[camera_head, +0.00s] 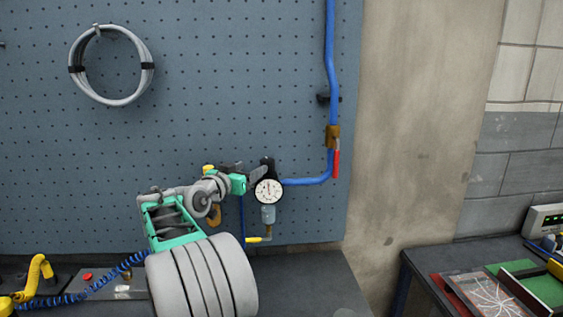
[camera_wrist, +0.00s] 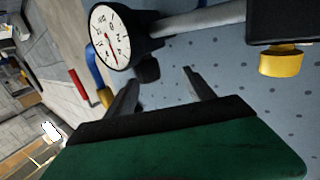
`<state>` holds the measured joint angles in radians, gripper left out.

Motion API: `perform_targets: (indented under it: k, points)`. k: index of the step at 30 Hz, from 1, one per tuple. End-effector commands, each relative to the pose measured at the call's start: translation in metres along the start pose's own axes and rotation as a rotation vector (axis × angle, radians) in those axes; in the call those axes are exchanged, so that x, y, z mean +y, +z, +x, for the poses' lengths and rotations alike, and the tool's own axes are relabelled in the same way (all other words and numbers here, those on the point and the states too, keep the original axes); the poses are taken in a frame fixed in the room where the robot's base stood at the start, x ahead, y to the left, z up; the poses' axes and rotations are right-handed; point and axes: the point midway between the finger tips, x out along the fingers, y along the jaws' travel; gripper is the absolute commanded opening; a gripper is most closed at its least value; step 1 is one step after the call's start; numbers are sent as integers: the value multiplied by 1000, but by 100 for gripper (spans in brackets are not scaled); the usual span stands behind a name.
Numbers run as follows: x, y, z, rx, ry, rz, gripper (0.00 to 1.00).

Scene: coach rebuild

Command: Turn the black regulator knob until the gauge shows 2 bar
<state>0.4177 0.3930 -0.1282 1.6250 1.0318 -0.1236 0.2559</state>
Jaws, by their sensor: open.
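The round white gauge (camera_head: 268,191) hangs on the pegboard above a grey-blue bowl. Its face also shows at the top left of the wrist view (camera_wrist: 118,36), where a red needle is visible but the numbers are too small to read surely. The black knob (camera_head: 267,163) is just above the gauge. In the wrist view it appears as a dark stub (camera_wrist: 148,70) beside the gauge. My gripper (camera_head: 254,174) is left of the knob, open and empty. In the wrist view its fingers (camera_wrist: 158,77) point toward the knob, which appears nearer the left finger. Contact cannot be told.
A blue pipe (camera_head: 331,70) with a red lever (camera_head: 337,163) runs right of the gauge. In the wrist view, a dark block with a yellow cap (camera_wrist: 283,62) sits at right. A grey hose coil (camera_head: 110,98) hangs at upper left. A bench (camera_head: 310,280) lies below.

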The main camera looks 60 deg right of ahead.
Motion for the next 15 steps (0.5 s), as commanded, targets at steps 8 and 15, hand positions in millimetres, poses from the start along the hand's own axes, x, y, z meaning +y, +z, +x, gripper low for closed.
perform_targets:
  k: [8, 15]
  points:
    - [12, -8, 29, 44, 43, 18, 62]
    - [16, -11, 75, 43, 45, 17, 62]
